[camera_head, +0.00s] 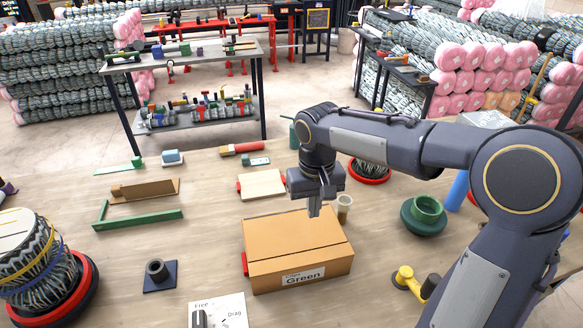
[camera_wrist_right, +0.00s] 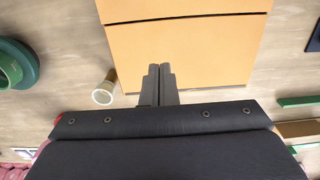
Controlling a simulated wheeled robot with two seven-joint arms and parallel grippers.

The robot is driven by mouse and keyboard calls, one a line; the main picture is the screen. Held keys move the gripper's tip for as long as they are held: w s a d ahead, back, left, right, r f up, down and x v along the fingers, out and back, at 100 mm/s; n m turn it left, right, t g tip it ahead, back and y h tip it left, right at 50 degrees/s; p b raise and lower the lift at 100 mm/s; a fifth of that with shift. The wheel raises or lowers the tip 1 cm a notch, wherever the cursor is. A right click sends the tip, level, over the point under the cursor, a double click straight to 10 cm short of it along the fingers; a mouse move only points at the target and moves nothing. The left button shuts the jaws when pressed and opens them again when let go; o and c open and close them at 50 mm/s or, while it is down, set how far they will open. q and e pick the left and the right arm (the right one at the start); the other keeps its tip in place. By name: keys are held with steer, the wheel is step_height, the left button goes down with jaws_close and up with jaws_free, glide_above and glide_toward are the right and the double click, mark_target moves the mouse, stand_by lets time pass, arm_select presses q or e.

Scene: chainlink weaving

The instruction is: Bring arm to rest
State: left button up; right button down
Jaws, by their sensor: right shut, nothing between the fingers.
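My right gripper (camera_head: 314,208) hangs from my right arm, which comes in from the right of the head view. Its fingers point down, just above the back edge of a closed cardboard box (camera_head: 290,236) labelled "Green". The fingers are together with nothing between them. In the right wrist view the shut fingers (camera_wrist_right: 160,80) show in front of the box (camera_wrist_right: 215,45). I cannot tell whether the fingertips touch the box. My left gripper is not in view; only a small dark piece shows at the far left edge.
A beige cup (camera_head: 344,205) stands close beside the gripper. A green round part (camera_head: 424,212) is to the right, a yellow piece (camera_head: 406,278) at front right. A wire coil (camera_head: 35,262) stands at left. A black post on a plate (camera_head: 158,274) is left of the box.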

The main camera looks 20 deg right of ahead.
steer(key=s+d+m+t+y, duration=0.1)
steer(key=s+t+y, duration=0.2)
steer(key=s, duration=1.8)
steer(key=t, duration=0.2)
steer(key=shift+t+y, duration=0.3)
steer(key=shift+y, duration=0.1)
stand_by(0.5)
